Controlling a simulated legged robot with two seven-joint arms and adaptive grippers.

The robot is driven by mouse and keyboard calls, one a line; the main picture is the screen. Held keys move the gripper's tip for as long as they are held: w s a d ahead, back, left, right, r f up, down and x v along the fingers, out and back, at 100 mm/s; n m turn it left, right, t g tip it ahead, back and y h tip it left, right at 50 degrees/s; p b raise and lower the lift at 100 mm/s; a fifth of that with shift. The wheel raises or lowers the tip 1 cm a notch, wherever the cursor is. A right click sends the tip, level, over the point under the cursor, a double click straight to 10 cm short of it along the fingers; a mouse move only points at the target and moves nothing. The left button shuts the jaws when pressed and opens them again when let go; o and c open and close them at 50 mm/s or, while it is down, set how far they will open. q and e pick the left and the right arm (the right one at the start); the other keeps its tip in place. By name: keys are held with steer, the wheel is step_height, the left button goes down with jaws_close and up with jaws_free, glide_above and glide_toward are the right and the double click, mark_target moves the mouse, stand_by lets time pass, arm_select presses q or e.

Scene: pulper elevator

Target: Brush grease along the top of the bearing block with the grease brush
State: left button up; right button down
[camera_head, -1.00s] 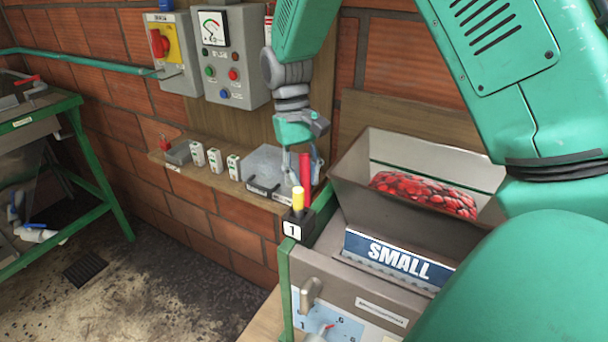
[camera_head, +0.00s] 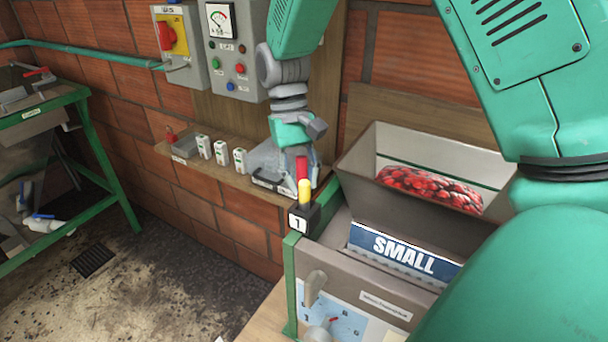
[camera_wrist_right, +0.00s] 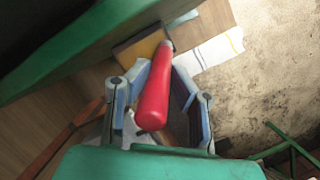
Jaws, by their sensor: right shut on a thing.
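The grease brush shows as a red handle (camera_head: 302,168) in the head view and, close up, as a red handle (camera_wrist_right: 155,92) with a grey neck in the right wrist view. My right gripper (camera_head: 300,160) is shut on it, its fingers on both sides of the handle in the wrist view (camera_wrist_right: 164,100). The bristles cannot be made out. In the head view the handle lines up with a yellow upright piece (camera_head: 305,192) on a black block marked 1 (camera_head: 302,218); contact cannot be told. I cannot make out which part is the bearing block. My left gripper is not in view.
A hopper (camera_head: 420,212) of red fruit and a SMALL sign (camera_head: 402,252) stand right of the black block. A wall shelf (camera_head: 232,180) holds several small white boxes and a grey container. Control boxes (camera_head: 232,45) hang above. A green-framed table (camera_head: 45,108) is at left.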

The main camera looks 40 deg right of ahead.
steer(key=shift+a, duration=0.25)
steer(key=shift+r, duration=0.15)
steer(key=v, duration=0.7)
steer(key=shift+a, duration=0.5)
stand_by(0.3)
